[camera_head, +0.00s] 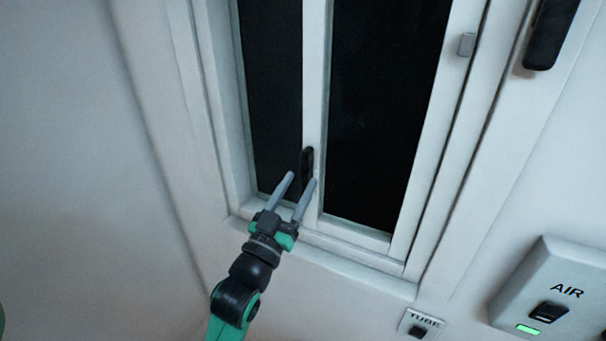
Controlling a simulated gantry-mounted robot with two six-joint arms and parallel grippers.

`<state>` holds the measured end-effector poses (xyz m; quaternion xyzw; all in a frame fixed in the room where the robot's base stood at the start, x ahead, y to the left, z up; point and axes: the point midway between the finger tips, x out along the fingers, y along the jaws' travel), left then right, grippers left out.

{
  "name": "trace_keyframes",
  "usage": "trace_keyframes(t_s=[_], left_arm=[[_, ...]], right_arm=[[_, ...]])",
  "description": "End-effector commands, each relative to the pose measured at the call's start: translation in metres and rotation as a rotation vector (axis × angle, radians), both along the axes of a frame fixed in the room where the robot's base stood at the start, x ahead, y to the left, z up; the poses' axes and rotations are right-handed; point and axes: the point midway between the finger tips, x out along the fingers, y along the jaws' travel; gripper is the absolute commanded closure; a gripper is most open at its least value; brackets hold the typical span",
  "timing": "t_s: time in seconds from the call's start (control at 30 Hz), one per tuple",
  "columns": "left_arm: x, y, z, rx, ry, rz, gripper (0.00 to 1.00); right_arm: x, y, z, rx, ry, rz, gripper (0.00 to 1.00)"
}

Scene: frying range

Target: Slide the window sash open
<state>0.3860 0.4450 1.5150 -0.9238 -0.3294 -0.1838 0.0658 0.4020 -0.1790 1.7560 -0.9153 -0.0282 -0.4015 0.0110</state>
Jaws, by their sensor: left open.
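The window sash (313,110) has a white frame and dark panes, and its upright stile stands near the middle of the window. A small black handle (307,163) sits on that stile. My left gripper (302,182) is open, with its two grey fingers pointing up at the handle's lower end. One finger is left of the handle and the other is by its lower right; I cannot tell whether they touch it. My right gripper is not in view.
A white window frame (205,100) surrounds the panes. A small grey catch (466,44) is on the right side, with a black handle (550,33) beyond it. An AIR switch box (520,288) with a green light and a small TUBE switch (420,325) are at the lower right.

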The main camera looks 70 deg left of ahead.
Motion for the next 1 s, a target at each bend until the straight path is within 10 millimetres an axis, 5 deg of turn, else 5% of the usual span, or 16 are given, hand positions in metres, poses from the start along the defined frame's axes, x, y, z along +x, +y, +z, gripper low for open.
trace_keyframes(t_s=[0.2, 0.47, 0.8, 1.0], left_arm=[[0.019, 0.016, 0.011, 0.0, 0.001, 0.001, 0.47], [0.021, 0.018, 0.011, 0.0, 0.0, 0.0, 0.47], [0.021, 0.017, 0.011, 0.0, 0.0, 0.0, 1.0], [0.021, 0.017, 0.011, 0.0, 0.0, 0.0, 1.0]], right_arm=[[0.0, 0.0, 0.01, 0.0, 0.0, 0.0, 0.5], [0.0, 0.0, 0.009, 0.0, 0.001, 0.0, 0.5], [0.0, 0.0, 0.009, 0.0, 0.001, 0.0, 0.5], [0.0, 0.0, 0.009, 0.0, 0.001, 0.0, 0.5]])
